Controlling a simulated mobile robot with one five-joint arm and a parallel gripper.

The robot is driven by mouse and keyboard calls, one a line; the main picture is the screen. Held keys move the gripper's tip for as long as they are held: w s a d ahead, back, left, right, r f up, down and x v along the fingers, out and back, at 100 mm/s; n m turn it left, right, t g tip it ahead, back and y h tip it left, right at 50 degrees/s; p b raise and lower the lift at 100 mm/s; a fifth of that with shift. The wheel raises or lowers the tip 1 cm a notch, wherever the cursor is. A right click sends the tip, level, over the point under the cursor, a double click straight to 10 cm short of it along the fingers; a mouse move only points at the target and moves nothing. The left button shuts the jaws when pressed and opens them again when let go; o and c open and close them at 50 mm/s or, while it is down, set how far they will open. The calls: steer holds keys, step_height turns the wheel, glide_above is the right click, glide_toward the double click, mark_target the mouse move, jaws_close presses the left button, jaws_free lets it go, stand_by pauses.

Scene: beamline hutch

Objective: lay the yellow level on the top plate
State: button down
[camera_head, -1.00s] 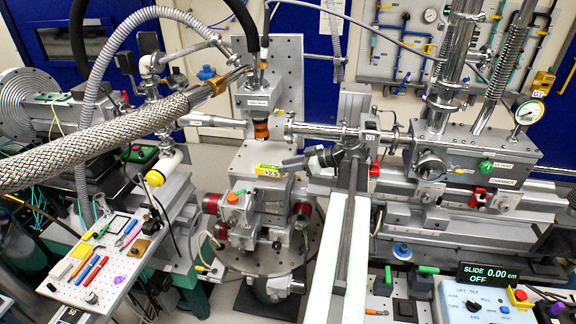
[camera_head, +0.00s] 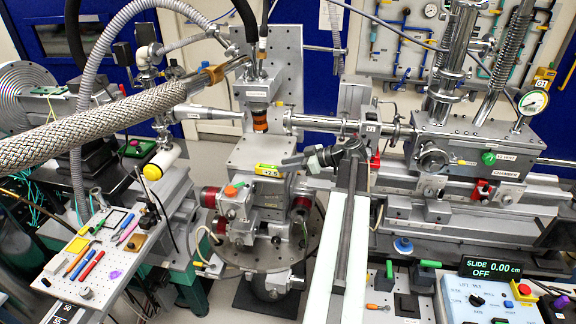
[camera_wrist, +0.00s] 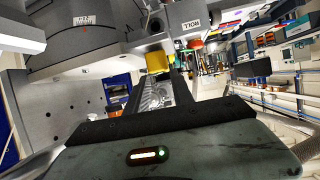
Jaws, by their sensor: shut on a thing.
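The yellow level (camera_head: 268,170), a small bar with a green-and-dark marked face, is at the tip of my gripper (camera_head: 284,164) in the head view. In the wrist view the level (camera_wrist: 157,61) is a yellow block at the far end of my gripper (camera_wrist: 155,80), which is shut on it. The grey top plate (camera_head: 252,152) of the central stage lies just behind the level in the head view. The level overlaps the plate's near right edge in the picture. The gap between level and plate cannot be told.
A horizontal steel tube (camera_head: 315,123) runs to the right. A tool tray (camera_head: 100,245) stands at left and a control box (camera_head: 490,300) at front right.

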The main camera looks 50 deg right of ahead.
steer(key=shift+f, duration=0.3)
steer(key=c, duration=1)
jaws_free()
steer(key=p+v, duration=0.2)
steer(key=v, duration=0.5)
steer(key=shift+s+d+r+p, duration=0.15)
steer(key=shift+s+d+p, duration=0.05)
steer(key=shift+s+p, duration=0.2)
